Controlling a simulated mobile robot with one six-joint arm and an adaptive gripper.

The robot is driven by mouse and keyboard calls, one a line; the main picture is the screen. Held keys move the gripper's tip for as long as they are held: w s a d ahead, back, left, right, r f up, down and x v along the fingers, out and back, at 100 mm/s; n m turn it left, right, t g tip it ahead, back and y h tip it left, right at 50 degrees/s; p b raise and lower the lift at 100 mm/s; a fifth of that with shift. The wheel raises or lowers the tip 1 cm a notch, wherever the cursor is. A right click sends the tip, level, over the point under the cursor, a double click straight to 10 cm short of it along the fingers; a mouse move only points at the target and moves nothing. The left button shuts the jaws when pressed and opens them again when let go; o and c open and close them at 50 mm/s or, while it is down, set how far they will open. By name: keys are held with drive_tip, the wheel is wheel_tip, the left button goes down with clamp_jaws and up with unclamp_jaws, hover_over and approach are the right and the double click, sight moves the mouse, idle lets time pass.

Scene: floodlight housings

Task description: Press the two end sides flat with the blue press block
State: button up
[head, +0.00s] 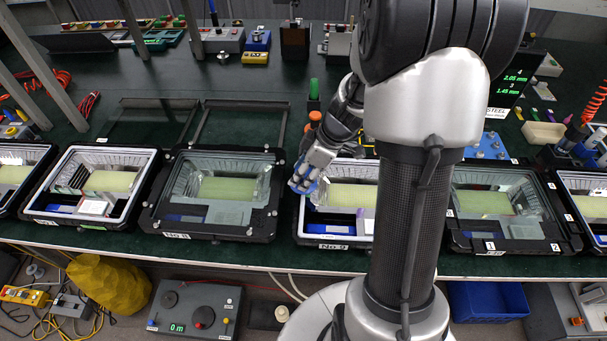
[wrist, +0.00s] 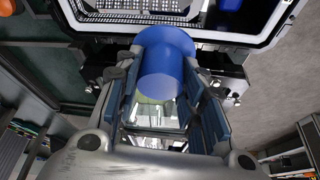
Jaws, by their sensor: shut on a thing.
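My gripper (head: 313,172) is over the left end of the housing labelled No 9 (head: 312,239) in the head view. In the wrist view my gripper (wrist: 165,95) is shut on the blue press block (wrist: 160,62), a round blue piece with a wider far end. The block also shows blue in the head view (head: 302,187), close to the left rim. I cannot tell whether it touches the rim. The housing's white-edged frame (wrist: 95,33) lies beyond the block in the wrist view. My arm hides the housing's right end in the head view.
A glass-covered housing (head: 160,226) stands to the left and another (head: 467,243) to the right. An open white-rimmed housing (head: 38,212) is further left. An orange-topped piece (head: 315,116) and a green one (head: 314,88) stand behind my gripper.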

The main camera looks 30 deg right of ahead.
drive_tip(key=shift+r+p, duration=0.3)
drive_tip(key=shift+r, duration=0.7)
drive_tip(key=shift+r+p, duration=1.3)
drive_tip(key=shift+r, duration=1.2)
drive_tip(key=shift+w, duration=0.1)
